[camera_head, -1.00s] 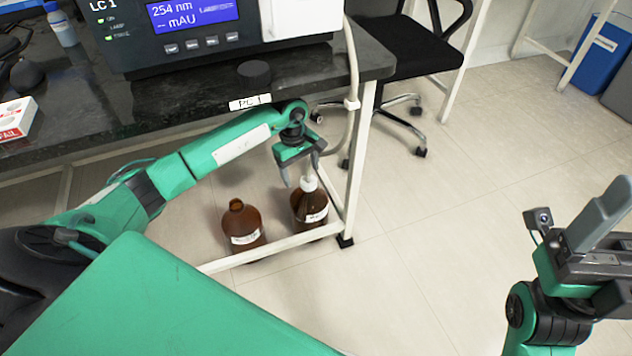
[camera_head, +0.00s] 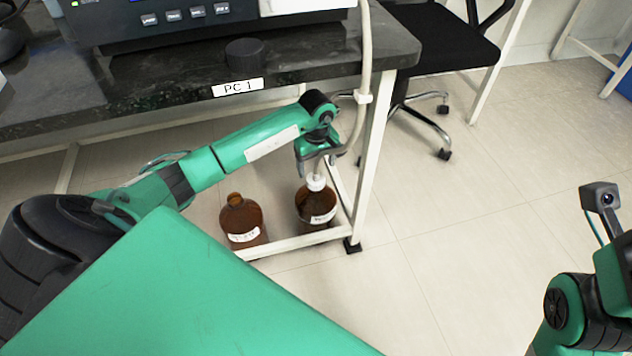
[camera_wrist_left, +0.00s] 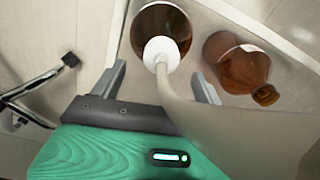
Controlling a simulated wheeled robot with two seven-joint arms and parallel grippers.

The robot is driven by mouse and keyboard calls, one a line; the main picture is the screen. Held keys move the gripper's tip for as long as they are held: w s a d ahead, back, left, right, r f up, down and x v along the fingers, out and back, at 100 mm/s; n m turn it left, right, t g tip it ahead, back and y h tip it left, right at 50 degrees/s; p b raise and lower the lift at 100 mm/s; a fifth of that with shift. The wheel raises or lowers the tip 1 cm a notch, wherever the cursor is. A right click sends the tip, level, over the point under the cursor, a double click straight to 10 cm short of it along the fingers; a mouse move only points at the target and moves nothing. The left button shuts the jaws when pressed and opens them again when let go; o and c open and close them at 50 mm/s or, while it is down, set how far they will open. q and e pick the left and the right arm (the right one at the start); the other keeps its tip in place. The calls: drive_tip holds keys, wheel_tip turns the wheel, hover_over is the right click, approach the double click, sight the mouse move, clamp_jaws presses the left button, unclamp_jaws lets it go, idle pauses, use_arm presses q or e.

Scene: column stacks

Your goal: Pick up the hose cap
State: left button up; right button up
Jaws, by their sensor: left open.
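My left gripper (camera_head: 318,172) is open, pointing down just above the cap. In the wrist view its fingers lie on either side of the hose and cap, apart from them. Only the wrist part of my right arm shows at the right edge; its fingers are out of view.
A second, uncapped brown bottle (camera_head: 242,218) stands left of the capped one. The white bench leg (camera_head: 370,165) and shelf rail (camera_head: 290,243) frame the bottles. A black knob-like cap (camera_head: 245,52) sits on the dark bench (camera_head: 150,85). A chair (camera_head: 440,40) stands behind.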

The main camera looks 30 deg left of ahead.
sight(316, 178)
use_arm(q)
wheel_tip(316, 178, down, 5)
drive_tip(key=b, duration=0.3)
drive_tip(key=shift+s+a+f, duration=0.1)
drive_tip(key=shift+c, duration=0.3)
drive_tip(key=c, duration=1)
